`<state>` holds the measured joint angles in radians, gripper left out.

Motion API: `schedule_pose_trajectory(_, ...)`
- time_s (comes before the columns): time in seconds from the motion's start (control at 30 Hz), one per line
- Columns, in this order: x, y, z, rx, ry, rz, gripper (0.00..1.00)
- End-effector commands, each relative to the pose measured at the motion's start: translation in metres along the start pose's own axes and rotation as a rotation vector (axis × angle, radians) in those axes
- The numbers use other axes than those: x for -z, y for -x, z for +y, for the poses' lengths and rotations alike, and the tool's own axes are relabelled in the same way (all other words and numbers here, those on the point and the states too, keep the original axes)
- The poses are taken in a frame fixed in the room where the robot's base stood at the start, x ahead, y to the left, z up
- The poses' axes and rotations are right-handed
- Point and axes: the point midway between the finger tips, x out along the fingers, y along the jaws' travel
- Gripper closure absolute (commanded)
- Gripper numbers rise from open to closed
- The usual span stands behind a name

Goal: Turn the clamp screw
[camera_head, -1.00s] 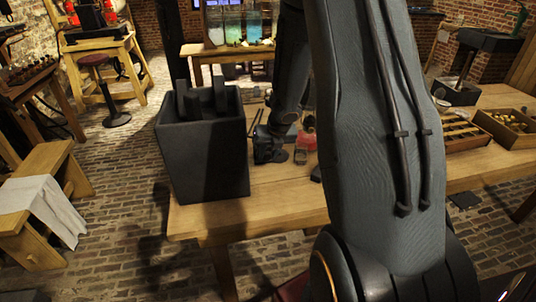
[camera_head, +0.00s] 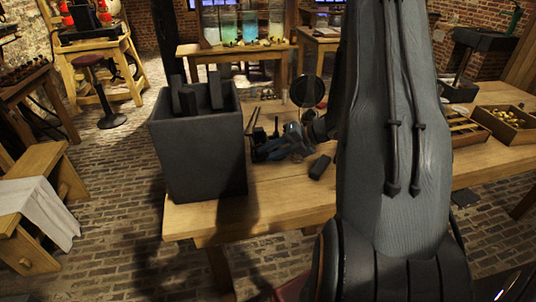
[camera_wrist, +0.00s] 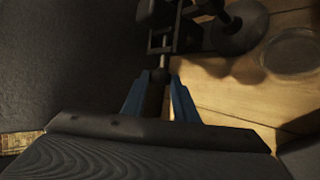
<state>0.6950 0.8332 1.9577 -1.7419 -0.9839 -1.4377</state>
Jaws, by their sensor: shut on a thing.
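In the wrist view, a dark clamp (camera_wrist: 190,30) shows at the top, beside the dark wall at left. Its thin metal screw (camera_wrist: 161,42) runs down toward my gripper (camera_wrist: 157,98). The two blue fingers are shut on the dark end of the clamp screw (camera_wrist: 156,88), which sits between them. In the head view, my gripper (camera_head: 264,150) lies low over the table, just right of the dark square jar (camera_head: 200,150).
Dark plates (camera_head: 215,90) stick up from the jar. A small dark block (camera_head: 319,167) lies on the wooden table (camera_head: 280,207) near the gripper. Wooden trays (camera_head: 508,125) stand at right.

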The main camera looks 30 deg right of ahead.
Motion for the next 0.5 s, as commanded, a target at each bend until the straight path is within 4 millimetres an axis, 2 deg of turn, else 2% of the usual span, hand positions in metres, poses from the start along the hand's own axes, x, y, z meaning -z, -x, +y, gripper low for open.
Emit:
schedule_pose_trajectory(0.03, 0.0001, -0.0018, -0.0054, -0.04, -0.02, -0.001, 0.96)
schedule_pose_trajectory(0.5, 0.001, -0.0032, -0.0099, -0.332, -0.139, 0.0, 0.96)
